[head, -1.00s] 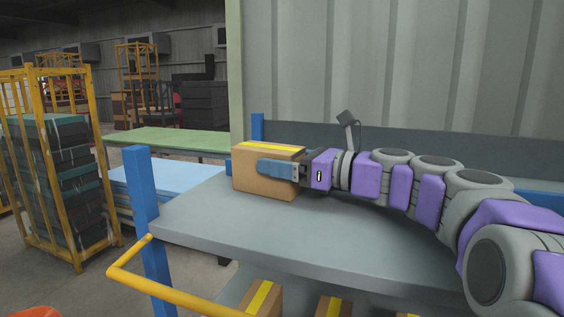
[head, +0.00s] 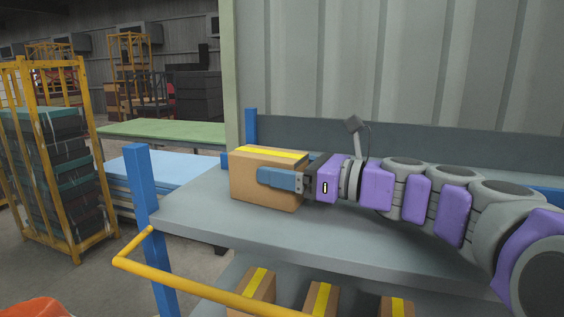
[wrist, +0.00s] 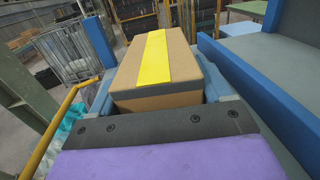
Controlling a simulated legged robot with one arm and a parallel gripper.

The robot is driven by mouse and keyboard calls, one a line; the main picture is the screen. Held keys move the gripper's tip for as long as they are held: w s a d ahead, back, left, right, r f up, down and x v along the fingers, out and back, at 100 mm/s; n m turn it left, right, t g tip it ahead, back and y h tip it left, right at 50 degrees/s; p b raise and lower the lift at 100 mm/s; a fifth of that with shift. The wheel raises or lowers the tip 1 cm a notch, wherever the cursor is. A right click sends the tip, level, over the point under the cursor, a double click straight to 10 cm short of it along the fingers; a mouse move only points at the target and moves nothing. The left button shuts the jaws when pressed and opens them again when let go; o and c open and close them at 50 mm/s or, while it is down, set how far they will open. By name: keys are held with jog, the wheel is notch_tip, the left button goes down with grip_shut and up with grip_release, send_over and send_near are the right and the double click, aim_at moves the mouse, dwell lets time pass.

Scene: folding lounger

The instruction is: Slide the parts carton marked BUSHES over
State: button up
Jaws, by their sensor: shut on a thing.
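A brown carton (head: 262,190) with a yellow strip on top stands upright on the grey top shelf (head: 330,240) near its left end. No BUSHES marking can be read on it. My gripper (head: 280,178) reaches in from the right and is shut on the carton. One blue finger lies along its near side; the far finger is hidden in the head view. In the wrist view the carton (wrist: 158,70) sits between both blue fingers.
Blue posts (head: 145,200) stand at the shelf's left end, with a yellow rail (head: 190,290) in front. Several similar cartons (head: 320,300) are on the shelf below. A yellow cage (head: 55,160) stands at left. A grey panel backs the shelf. The shelf's front middle is clear.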

jog(key=shift+s+d, duration=0.15)
jog(key=shift+s, duration=0.1)
jog(key=o, duration=1.2)
jog(key=v, duration=1.7)
jog(key=shift+d+b, duration=0.25)
jog(key=shift+b, duration=0.15)
